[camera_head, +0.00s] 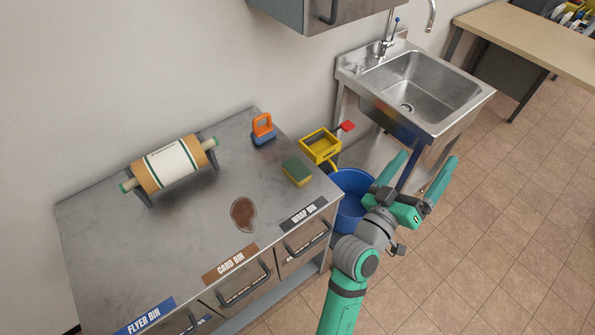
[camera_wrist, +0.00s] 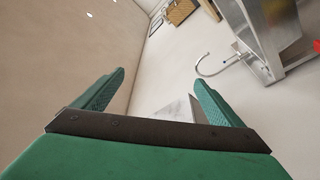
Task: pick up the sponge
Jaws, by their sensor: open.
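The sponge (camera_head: 297,173) is a small block, yellow with a green top, lying on the grey metal counter (camera_head: 185,235) near its right edge. My gripper (camera_head: 423,170) is open and empty, to the right of the counter, apart from the sponge and appearing in front of the blue bucket and the sink. In the wrist view the two green fingers of my gripper (camera_wrist: 160,92) are spread with nothing between them. The sponge does not show in the wrist view.
On the counter are an orange-handled tool (camera_head: 263,130), a paper roll on a stand (camera_head: 168,165) and a brown stain (camera_head: 243,214). A yellow tray (camera_head: 321,146) and blue bucket (camera_head: 350,190) are beside the counter. A steel sink (camera_head: 425,90) stands behind.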

